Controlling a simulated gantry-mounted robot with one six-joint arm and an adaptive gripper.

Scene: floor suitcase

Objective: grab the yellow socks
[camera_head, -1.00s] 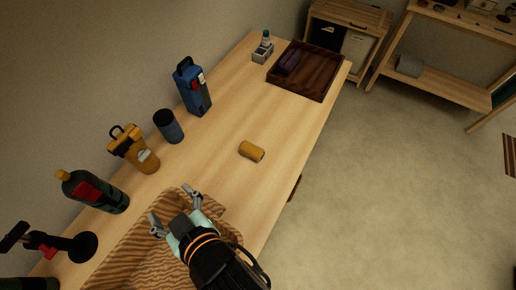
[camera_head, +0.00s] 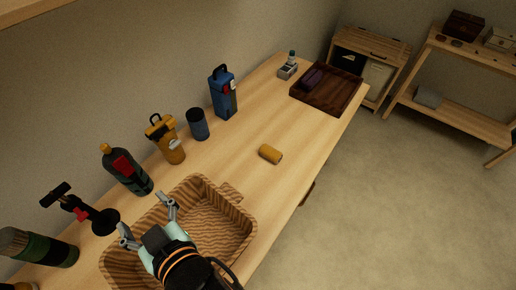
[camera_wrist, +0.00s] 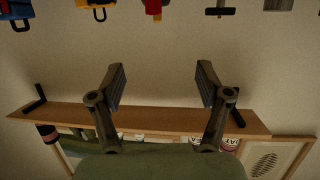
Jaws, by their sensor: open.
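A small rolled yellow bundle (camera_head: 270,154), which looks like the yellow socks, lies on the wooden table (camera_head: 240,165) right of the middle in the head view. My gripper (camera_head: 147,221) is open and empty, above the wooden basket (camera_head: 236,228) at the lower left. It is well apart from the yellow bundle. In the wrist view my gripper's two fingers (camera_wrist: 160,90) are spread with nothing between them. The bundle does not show in the wrist view.
Bottles and cups line the wall side: a yellow cup (camera_head: 166,142), a dark cup (camera_head: 198,124), a blue bottle (camera_head: 223,95), a dark bottle (camera_head: 127,170). A dark tray (camera_head: 348,95) stands at the far end. The table around the bundle is clear. The wrist view shows a wall shelf (camera_wrist: 160,119).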

